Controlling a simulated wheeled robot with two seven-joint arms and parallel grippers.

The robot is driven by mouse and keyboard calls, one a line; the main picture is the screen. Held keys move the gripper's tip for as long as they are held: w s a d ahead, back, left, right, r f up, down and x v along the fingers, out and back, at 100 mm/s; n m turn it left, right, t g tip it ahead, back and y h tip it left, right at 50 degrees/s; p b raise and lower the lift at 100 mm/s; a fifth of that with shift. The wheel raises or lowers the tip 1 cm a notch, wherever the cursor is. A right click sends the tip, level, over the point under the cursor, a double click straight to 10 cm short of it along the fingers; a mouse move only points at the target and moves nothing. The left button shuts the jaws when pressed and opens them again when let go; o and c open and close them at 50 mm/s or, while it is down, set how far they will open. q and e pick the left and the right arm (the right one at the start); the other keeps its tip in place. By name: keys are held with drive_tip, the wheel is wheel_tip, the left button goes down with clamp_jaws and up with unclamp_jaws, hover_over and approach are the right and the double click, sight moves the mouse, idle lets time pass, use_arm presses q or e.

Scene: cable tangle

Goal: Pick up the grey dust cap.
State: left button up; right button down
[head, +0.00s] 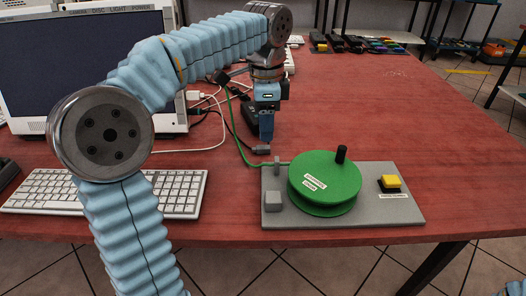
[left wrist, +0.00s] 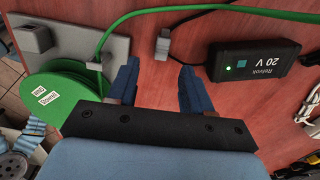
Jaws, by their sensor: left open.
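A small grey piece, which looks like the dust cap (head: 262,150), lies on the red table just behind the grey board. In the left wrist view the cap (left wrist: 162,46) sits just beyond the fingertips, roughly centred between them, with the green cable passing close by. My left gripper (head: 266,140) points down right over it. In the left wrist view the left gripper (left wrist: 159,66) is open, with nothing between its fingers. Whether a finger touches the cap cannot be told. My right gripper is out of view.
A green reel (head: 325,180) stands on a grey board (head: 390,213) with a yellow button (head: 391,182) and a grey block (head: 273,201). A black power box (left wrist: 254,60) lies close to the gripper. A keyboard (head: 180,190), monitor (head: 85,70) and tangled cables lie left.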

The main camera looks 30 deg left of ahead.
sight(269, 147)
use_arm(q)
drive_tip(key=f, duration=0.4)
drive_tip(key=shift+w+d+f, duration=0.25)
drive_tip(key=shift+w+d, duration=0.1)
drive_tip(key=shift+w, duration=0.05)
drive_tip(key=shift+f, duration=0.5)
clamp_jaws()
